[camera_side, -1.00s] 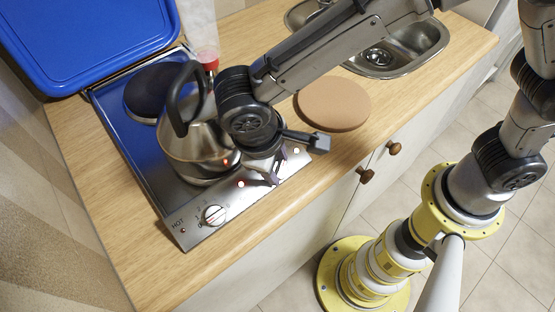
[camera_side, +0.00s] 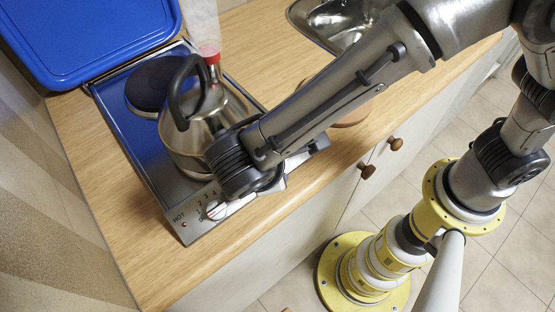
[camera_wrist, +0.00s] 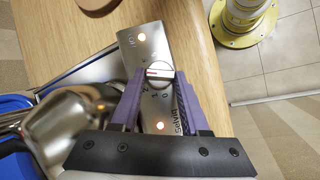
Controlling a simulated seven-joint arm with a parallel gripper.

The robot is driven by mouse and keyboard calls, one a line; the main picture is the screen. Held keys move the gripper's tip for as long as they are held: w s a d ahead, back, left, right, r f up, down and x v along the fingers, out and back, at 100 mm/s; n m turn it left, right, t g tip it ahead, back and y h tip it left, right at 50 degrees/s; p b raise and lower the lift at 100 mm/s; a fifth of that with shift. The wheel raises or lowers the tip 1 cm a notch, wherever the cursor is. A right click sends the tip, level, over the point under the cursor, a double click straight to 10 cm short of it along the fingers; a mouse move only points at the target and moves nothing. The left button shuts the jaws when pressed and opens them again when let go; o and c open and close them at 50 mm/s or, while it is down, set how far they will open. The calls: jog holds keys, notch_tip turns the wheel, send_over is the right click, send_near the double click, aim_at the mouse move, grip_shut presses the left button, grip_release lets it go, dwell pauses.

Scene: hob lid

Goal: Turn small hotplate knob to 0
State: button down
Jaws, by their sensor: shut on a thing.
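The small hotplate knob (camera_wrist: 158,69) shows in the wrist view as a round light knob with a red mark, on the steel panel between two lit lamps. The purple fingers of my gripper (camera_wrist: 160,74) are shut on its two sides. The red mark points to the left in that view; I cannot read clearly which number it meets. In the side view this knob and my fingers are hidden behind my arm. Another white knob (camera_side: 216,210) stands uncovered near the HOT label at the panel's left end.
A steel kettle (camera_side: 190,140) with a black handle stands on the hob close to my wrist; it also shows in the wrist view (camera_wrist: 78,115). The blue lid (camera_side: 85,35) stands open. The front wooden counter (camera_side: 225,255) is clear.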

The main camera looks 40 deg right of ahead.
dwell(0.4)
jog(key=shift+c, duration=2)
grip_release()
